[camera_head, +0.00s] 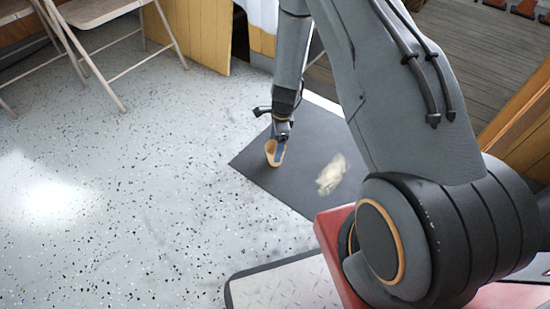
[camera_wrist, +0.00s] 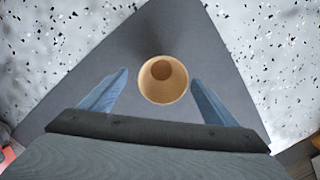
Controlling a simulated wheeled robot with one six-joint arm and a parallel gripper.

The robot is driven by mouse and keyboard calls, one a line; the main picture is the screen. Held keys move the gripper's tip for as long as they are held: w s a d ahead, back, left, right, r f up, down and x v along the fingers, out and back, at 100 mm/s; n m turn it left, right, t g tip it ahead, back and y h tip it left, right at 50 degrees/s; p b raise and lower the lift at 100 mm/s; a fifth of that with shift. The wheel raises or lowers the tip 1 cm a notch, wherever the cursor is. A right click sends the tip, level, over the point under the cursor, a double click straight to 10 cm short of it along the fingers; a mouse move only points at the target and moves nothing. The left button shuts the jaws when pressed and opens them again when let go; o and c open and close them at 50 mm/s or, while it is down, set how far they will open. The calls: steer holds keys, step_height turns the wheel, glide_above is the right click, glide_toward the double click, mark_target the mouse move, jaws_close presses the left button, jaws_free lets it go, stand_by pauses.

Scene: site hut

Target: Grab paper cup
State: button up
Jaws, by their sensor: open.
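A tan paper cup (camera_head: 271,159) stands on a dark grey mat (camera_head: 262,178) on the floor. In the wrist view the cup (camera_wrist: 163,98) is seen from above, with its open mouth facing the camera. My gripper (camera_head: 278,150) is low over the mat at the cup. In the wrist view its two blue fingers are open (camera_wrist: 160,84), one on each side of the cup. The right finger looks close to the cup's rim, and there is a wider gap at the left finger. I cannot tell if either finger touches the cup.
A crumpled pale thing (camera_head: 331,174) lies on the mat to the right of the cup. A folding chair (camera_head: 97,14) stands at the upper left. Yellow wooden panelling (camera_head: 201,30) is behind. The speckled floor (camera_head: 130,190) to the left is clear.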

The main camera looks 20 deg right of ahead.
mark_target(270, 147)
steer(key=shift+w+a+f+b, duration=0.1)
steer(key=shift+w+f+b, duration=0.1)
steer(key=shift+f+b, duration=1.35)
steer(key=shift+w+a+f+b, duration=0.15)
steer(key=shift+f+b, duration=0.6)
steer(key=shift+f, duration=1.5)
steer(key=shift+r, duration=0.1)
steer(key=c, duration=1.1)
